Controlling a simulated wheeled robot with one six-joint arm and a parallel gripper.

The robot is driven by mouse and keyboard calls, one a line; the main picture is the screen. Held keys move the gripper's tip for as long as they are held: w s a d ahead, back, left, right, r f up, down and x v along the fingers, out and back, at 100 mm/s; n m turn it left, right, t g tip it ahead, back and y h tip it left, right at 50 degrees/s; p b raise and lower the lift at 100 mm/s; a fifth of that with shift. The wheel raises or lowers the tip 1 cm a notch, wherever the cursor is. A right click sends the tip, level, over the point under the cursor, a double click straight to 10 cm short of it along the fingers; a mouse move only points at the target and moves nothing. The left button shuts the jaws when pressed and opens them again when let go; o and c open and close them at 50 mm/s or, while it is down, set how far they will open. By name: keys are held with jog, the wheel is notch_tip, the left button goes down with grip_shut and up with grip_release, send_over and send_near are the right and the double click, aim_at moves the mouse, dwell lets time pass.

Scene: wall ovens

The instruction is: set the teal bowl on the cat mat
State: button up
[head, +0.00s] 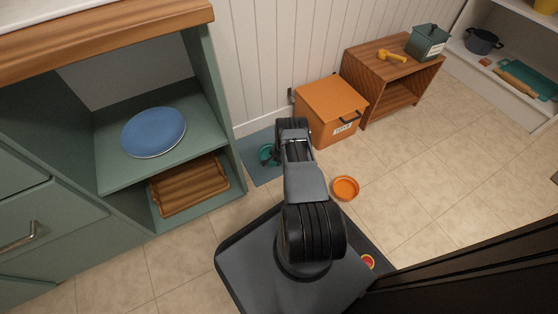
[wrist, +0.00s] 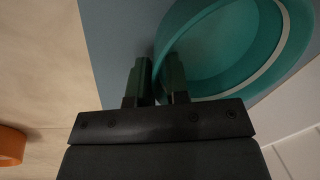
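The teal bowl (head: 265,155) is partly hidden by my arm in the head view and is at the blue-grey cat mat (head: 260,174) beside the wall. In the wrist view the bowl (wrist: 226,80) fills the upper right, with the mat (wrist: 116,30) behind it. My gripper (wrist: 157,75) has one finger outside the bowl's wall and one inside, with the wall in the narrow gap between them. It looks shut on the rim. I cannot tell whether the bowl's base touches the mat.
An orange bin (head: 330,108) stands right of the mat, and the green cabinet (head: 225,120) is left of it. An orange bowl (head: 345,188) sits on the floor; it also shows in the wrist view (wrist: 10,146). A wooden side table (head: 374,72) stands farther back. Tiled floor is open at right.

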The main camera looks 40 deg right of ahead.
jog(key=shift+o, duration=1.1)
jog(key=shift+r, duration=0.15)
notch_tip(320, 180, up, 12)
jog(key=s+p, duration=0.2)
jog(key=p, duration=0.4)
jog(key=shift+d, duration=0.25)
